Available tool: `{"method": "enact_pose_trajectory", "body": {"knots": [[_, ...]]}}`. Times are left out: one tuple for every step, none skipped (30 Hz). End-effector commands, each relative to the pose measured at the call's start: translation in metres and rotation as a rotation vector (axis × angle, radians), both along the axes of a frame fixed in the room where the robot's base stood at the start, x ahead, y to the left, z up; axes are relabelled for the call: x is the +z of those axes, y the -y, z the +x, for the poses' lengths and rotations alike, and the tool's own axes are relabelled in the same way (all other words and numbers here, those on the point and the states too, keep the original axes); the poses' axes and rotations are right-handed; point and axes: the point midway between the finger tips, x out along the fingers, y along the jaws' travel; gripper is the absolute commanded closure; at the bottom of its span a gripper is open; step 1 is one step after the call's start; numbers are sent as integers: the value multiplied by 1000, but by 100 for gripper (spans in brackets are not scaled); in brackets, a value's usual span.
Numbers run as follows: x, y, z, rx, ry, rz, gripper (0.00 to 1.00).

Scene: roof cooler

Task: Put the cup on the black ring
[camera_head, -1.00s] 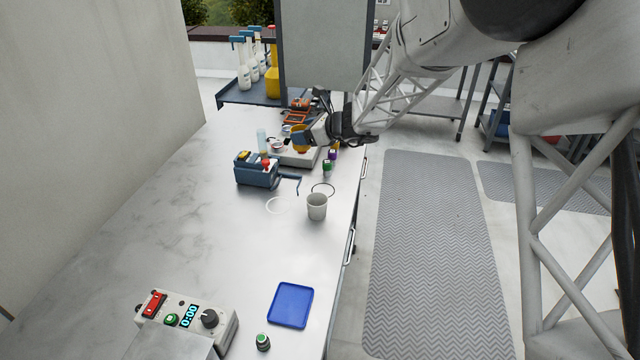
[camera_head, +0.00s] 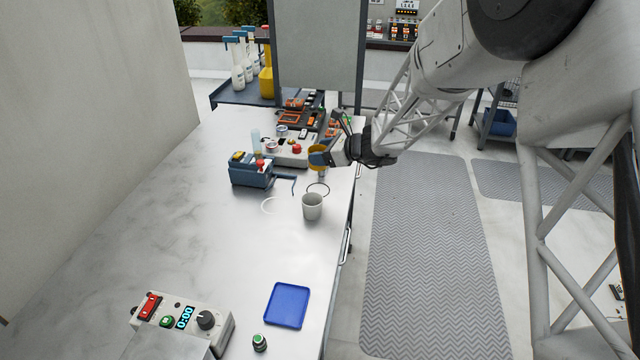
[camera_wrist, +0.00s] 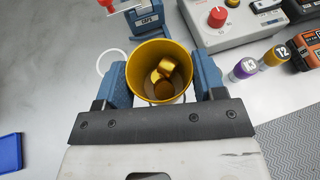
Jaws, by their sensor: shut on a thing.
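My gripper (camera_head: 324,153) is shut on a yellow cup (camera_head: 317,160) and holds it over the right side of the bench, near the grey box. In the wrist view the yellow cup (camera_wrist: 143,52) sits between the blue fingers, seen from above, with several gold pieces inside. The black ring (camera_head: 318,195) lies flat on the bench, nearer the camera than my gripper; I cannot make it out in the wrist view. A pale grey cup (camera_head: 312,207) stands upright at the ring's near side. A white ring (camera_head: 264,206) lies to the left.
The grey box (camera_head: 291,152) with a red knob is behind. Labelled vials (camera_wrist: 243,68) stand near it. A blue tray (camera_head: 287,305) and a timer box (camera_head: 185,320) are in front. The bench between is clear.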

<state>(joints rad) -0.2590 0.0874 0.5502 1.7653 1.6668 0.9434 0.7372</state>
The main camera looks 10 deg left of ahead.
Motion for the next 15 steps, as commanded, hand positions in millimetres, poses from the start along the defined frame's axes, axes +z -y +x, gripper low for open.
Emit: {"method": "enact_pose_trajectory", "body": {"knots": [[-7,0,0,0,-3,0,59],[-11,0,0,-1,-4,0,59],[-17,0,0,-1,-4,0,59],[-21,0,0,0,-3,0,59],[-25,0,0,0,-3,0,59],[-30,0,0,0,-3,0,59],[-34,0,0,0,-2,0,59],[-38,0,0,0,-2,0,59],[-43,0,0,-1,-3,1,59],[-46,0,0,-1,-3,1,59],[-48,0,0,-1,-3,1,59],[-51,0,0,-1,-2,0,59],[-52,0,0,0,-1,0,59],[-53,0,0,0,-1,0,59],[-53,0,0,0,-1,0,59]]}}
